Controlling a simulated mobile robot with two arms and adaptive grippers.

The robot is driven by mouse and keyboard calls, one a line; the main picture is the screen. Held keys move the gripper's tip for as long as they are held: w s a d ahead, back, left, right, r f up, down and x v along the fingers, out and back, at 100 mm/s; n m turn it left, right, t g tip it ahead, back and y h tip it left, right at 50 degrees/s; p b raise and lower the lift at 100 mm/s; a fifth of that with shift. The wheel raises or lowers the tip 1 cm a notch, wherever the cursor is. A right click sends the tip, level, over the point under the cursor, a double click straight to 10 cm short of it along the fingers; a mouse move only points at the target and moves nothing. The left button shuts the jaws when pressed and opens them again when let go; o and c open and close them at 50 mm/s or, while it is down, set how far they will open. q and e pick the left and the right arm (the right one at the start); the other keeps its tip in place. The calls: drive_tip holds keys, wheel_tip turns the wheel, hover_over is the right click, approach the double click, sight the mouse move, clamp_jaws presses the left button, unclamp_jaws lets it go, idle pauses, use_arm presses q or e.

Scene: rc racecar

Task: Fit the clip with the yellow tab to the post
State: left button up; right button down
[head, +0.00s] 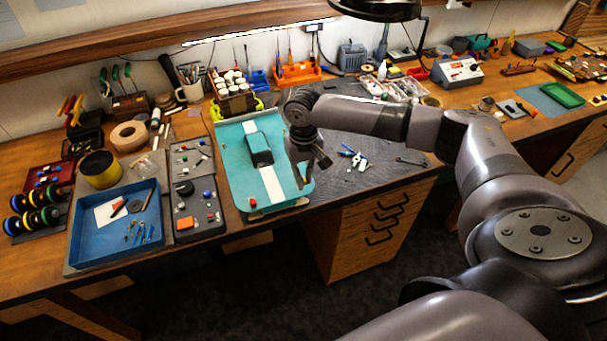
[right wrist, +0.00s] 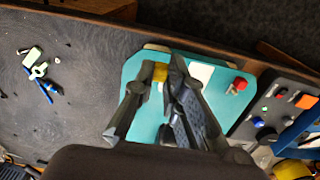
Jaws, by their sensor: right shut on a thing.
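My right gripper (head: 308,182) is over the front right part of the teal car body (head: 238,185), which has a white stripe. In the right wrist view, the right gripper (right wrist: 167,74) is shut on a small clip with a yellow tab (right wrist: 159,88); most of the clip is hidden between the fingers. The post under it cannot be made out, so I cannot tell whether the clip touches it. A red-tabbed piece (right wrist: 239,84) sits at another corner of the body; it also shows in the head view (head: 252,203). My left gripper is not in view.
A grey parts tray (head: 200,225) and a blue tray (head: 85,248) stand left of the body. A dark mat (head: 385,160) lies to the right with blue and white small parts (head: 353,157). The bench's front edge is close.

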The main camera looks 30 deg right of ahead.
sight(301, 192)
drive_tip(key=shift+f+b, duration=0.55)
drive_tip(key=shift+f, duration=1)
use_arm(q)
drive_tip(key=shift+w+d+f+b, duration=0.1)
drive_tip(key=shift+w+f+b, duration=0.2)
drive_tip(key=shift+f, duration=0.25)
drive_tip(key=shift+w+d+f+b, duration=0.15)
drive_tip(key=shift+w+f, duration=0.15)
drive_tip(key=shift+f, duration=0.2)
use_arm(e)
drive_tip(key=shift+f, duration=1.3)
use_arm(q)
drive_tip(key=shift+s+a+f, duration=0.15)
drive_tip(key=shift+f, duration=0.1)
use_arm(e)
drive_tip(key=shift+w+d, duration=0.2)
drive_tip(key=shift+w, duration=0.75)
drive_tip(key=c, duration=1.6)
unclamp_jaws()
drive_tip(key=shift+o, duration=0.2)
wheel_tip(301, 192, up, 12)
